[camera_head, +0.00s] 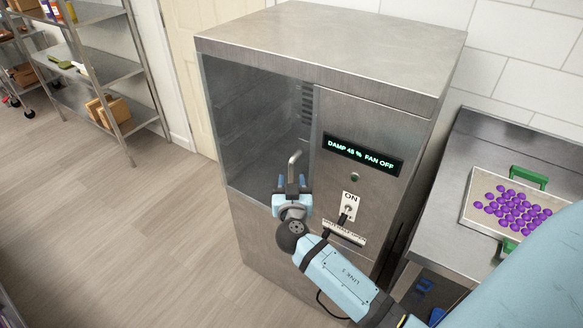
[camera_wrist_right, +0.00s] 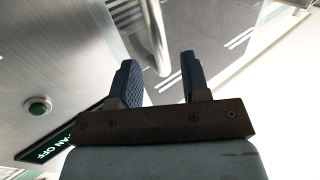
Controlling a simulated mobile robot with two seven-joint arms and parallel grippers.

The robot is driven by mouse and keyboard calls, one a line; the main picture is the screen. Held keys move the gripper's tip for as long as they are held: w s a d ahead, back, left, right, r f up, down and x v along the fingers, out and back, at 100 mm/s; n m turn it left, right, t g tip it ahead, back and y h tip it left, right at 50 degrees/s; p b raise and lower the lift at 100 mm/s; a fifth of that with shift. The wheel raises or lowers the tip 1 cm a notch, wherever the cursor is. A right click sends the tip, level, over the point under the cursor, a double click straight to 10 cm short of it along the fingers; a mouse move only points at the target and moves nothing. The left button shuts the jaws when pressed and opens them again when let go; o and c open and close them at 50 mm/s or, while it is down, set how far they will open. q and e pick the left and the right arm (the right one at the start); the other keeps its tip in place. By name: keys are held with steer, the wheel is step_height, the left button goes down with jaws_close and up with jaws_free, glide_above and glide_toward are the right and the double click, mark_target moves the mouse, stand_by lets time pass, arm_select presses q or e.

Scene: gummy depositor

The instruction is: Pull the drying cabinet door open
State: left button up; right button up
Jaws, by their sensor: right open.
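The steel drying cabinet (camera_head: 330,45) stands in the middle of the head view. Its glass door (camera_head: 255,120) on the left side looks shut. A bent metal handle (camera_head: 293,165) stands out at the door's lower right. My right gripper (camera_head: 292,184) is at the handle's lower part, with its fingers pointing at the door. In the right wrist view the gripper (camera_wrist_right: 160,75) is open, and the handle (camera_wrist_right: 157,35) shows just beyond and between the fingertips. I cannot tell whether the fingers touch it. My left gripper is not in view.
The cabinet's panel has a display (camera_head: 362,154) reading "DAMP 45 % FAN OFF" and a switch (camera_head: 348,210) under "ON". At right, a steel table (camera_head: 455,170) holds a tray (camera_head: 470,212) of purple gummies. A shelf rack (camera_head: 115,75) stands at left. The floor before the door is clear.

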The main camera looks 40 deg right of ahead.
mark_target(291, 173)
steer(key=shift+p+x, duration=0.35)
steer(key=shift+x, duration=1.8)
steer(key=shift+c, duration=0.3)
jaws_close()
